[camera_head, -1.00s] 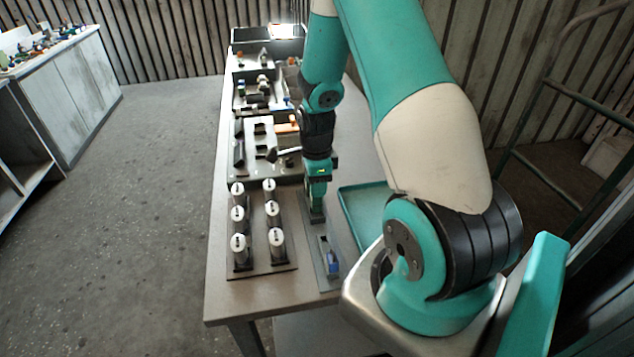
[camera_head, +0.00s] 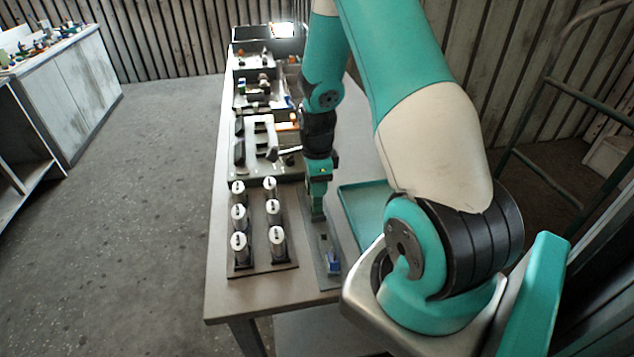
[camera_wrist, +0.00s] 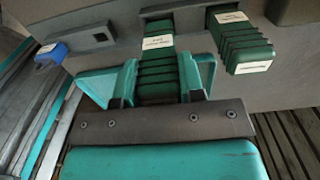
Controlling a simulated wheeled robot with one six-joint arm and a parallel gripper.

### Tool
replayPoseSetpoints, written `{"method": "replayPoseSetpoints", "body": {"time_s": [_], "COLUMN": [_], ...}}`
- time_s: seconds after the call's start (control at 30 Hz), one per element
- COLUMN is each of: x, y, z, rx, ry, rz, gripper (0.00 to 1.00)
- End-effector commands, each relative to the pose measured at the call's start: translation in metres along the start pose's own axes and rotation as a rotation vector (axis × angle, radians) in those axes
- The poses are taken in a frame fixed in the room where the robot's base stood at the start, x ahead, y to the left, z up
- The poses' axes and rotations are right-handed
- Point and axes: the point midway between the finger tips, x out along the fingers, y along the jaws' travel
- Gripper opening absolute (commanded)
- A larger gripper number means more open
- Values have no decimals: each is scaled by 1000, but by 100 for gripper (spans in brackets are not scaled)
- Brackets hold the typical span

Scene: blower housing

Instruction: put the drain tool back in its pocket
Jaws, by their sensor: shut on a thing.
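My gripper (camera_wrist: 160,82) is shut on a dark green ribbed handle with a white label (camera_wrist: 158,43), which I take to be the drain tool. The label text is too small to read. The handle's far end meets a grey piece at the top of the wrist view; whether it sits in a pocket there I cannot tell. In the head view my gripper (camera_head: 318,212) points down at the far end of a narrow grey rack (camera_head: 328,285), and the tool is hidden there.
A similar green labelled handle (camera_wrist: 241,44) stands close to the right in the wrist view. A grey block with a dark slot (camera_wrist: 98,37) and a blue piece (camera_wrist: 50,55) lie left. A teal tray (camera_head: 350,200) and several white-topped cylinders (camera_head: 239,240) flank the rack.

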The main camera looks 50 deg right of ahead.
Motion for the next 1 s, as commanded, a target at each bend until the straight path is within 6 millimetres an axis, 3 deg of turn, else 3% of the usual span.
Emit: {"method": "replayPoseSetpoints", "body": {"time_s": [1.0], "x": [17], "y": [0], "z": [0], "rx": [0], "ry": [0], "rz": [0], "gripper": [20]}}
